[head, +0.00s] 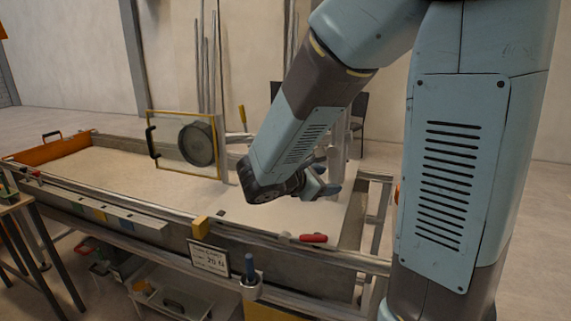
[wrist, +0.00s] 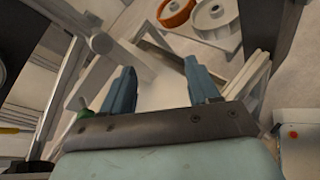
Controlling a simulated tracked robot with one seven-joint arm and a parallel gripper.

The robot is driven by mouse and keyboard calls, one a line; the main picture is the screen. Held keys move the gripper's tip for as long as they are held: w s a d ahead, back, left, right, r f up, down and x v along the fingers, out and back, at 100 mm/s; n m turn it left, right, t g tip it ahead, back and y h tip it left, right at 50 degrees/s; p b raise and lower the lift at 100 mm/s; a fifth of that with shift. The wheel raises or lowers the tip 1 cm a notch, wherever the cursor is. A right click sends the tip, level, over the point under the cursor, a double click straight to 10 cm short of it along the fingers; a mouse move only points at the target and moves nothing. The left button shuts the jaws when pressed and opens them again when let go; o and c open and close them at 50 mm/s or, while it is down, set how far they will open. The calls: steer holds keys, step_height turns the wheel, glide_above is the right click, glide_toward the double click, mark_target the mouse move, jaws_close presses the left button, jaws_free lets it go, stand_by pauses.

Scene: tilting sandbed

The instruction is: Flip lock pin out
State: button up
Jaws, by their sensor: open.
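My gripper (head: 322,188) is over the right end of the sandbed (head: 130,172) in the head view, partly hidden by my own wrist. In the wrist view, its two blue fingers (wrist: 159,72) stand apart with nothing between them. I cannot tell for sure which part is the lock pin. A small red handle (head: 313,238) lies at the front rail, below and apart from my gripper. A yellow-tipped lever (head: 242,114) stands behind the bed. A green knob (wrist: 85,113) shows left of the fingers in the wrist view.
A yellow frame (head: 186,113) with a dark round disc stands across the bed. A sign (head: 209,257) and a blue-handled tool (head: 250,267) in a holder are on the front side. An orange ring (wrist: 176,13) and pale metal bars lie beyond my fingers.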

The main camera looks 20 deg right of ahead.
steer(key=w+a+f+n+t+y, duration=0.2)
steer(key=w+a+f+n+t, duration=0.1)
steer(key=w+a+n+t, duration=0.75)
steer(key=shift+g, duration=0.95)
steer(key=x, duration=1.1)
steer(key=shift+w+f, duration=0.15)
steer(key=shift+w, duration=0.2)
steer(key=shift+a, duration=0.1)
jaws_close()
